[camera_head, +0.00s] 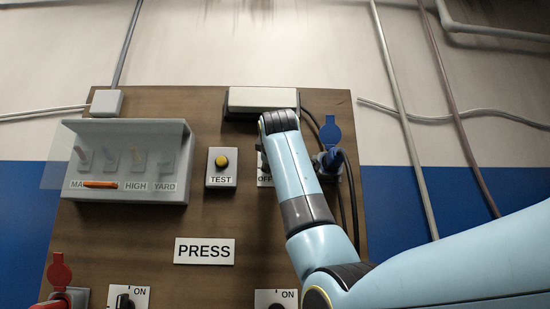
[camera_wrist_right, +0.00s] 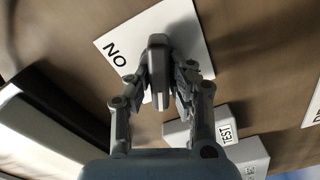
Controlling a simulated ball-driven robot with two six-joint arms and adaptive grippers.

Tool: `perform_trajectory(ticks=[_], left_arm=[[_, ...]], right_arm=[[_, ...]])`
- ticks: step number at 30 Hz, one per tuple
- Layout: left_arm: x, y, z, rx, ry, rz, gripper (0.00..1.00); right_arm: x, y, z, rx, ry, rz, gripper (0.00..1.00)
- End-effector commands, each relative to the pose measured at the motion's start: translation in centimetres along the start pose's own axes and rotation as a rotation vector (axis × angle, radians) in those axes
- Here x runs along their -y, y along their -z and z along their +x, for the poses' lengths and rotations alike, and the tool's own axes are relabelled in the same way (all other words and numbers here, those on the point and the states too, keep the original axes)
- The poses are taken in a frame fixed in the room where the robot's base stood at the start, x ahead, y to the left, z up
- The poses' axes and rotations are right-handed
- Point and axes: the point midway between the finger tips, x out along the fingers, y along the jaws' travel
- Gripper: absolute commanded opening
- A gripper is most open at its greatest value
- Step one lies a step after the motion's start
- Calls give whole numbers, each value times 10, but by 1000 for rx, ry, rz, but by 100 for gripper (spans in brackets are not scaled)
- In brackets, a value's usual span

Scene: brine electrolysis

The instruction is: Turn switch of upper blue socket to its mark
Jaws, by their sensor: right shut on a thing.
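The upper blue socket (camera_head: 328,162) is on the right of the brown board, with its blue lid (camera_head: 330,130) raised and a blue plug in it. Beside it, the switch's white plate (camera_head: 264,181) shows the word OFF; my right arm hides most of it. The knob lies oblique to the plate's edges. My right gripper (camera_wrist_right: 160,86) is shut on the knob, one finger on each side. My left gripper is not in view.
The TEST button box (camera_head: 221,180) is just left of the switch. A white box (camera_head: 263,98) is above it. A grey covered panel (camera_head: 130,130) is further left. Two more switches (camera_head: 128,299) and a red socket (camera_head: 60,296) are low on the board. Dark cables hang at right.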

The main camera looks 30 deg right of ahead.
Motion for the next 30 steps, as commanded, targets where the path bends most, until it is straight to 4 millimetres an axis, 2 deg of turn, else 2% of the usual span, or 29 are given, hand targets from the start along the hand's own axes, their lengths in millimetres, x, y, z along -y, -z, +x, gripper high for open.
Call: perform_trajectory(ticks=[3, 15, 30], left_arm=[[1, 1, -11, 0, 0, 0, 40], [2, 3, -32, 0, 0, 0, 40], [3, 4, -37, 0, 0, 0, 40]], right_arm=[[-1, 1, 0, 0, 1, -102, 0], [2, 0, 0, 0, 1, -360, 0], [4, -1, 0, 0, 2, -440, 0]])
